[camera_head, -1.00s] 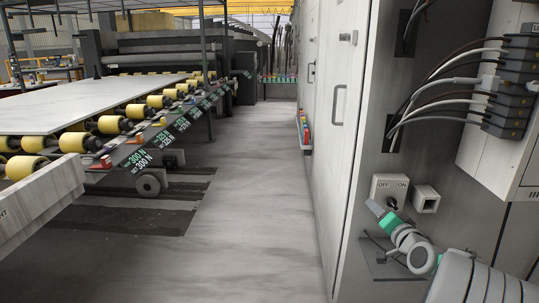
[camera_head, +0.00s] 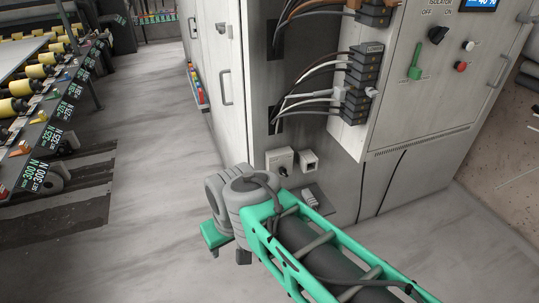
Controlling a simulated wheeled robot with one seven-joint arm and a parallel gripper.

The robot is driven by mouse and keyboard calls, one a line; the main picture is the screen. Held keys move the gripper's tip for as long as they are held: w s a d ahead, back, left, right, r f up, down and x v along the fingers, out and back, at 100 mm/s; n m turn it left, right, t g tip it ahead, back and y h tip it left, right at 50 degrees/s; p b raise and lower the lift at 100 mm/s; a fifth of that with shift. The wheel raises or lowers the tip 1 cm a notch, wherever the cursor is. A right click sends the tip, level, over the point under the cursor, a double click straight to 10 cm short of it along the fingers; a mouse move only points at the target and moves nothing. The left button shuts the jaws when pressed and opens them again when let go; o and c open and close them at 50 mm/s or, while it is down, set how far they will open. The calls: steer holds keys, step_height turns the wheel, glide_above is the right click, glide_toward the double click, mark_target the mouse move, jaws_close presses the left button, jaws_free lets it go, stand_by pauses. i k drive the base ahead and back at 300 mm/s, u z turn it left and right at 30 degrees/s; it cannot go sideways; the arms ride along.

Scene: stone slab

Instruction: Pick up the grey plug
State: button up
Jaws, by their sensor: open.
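A small light grey ribbed piece that looks like the grey plug (camera_head: 310,197) lies on a small dark ledge low on the cabinet front, under a socket box. Another pale plug-like piece (camera_head: 371,92) sticks out of the black terminal blocks higher up. My gripper (camera_head: 228,254), with a green body, hangs left of and nearer than the ledge, over the floor. It is apart from the grey piece. Its fingers point down and are partly hidden by my grey wrist; nothing shows between them.
A switch box (camera_head: 280,161) and a small socket box (camera_head: 309,160) sit just above the ledge. Black terminal blocks (camera_head: 362,85) with several cables are above. A control panel (camera_head: 440,75) is at right. A roller conveyor (camera_head: 50,110) stands left; the aisle floor (camera_head: 150,190) is clear.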

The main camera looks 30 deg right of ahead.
mark_target(310, 200)
steer(key=z, duration=1.3)
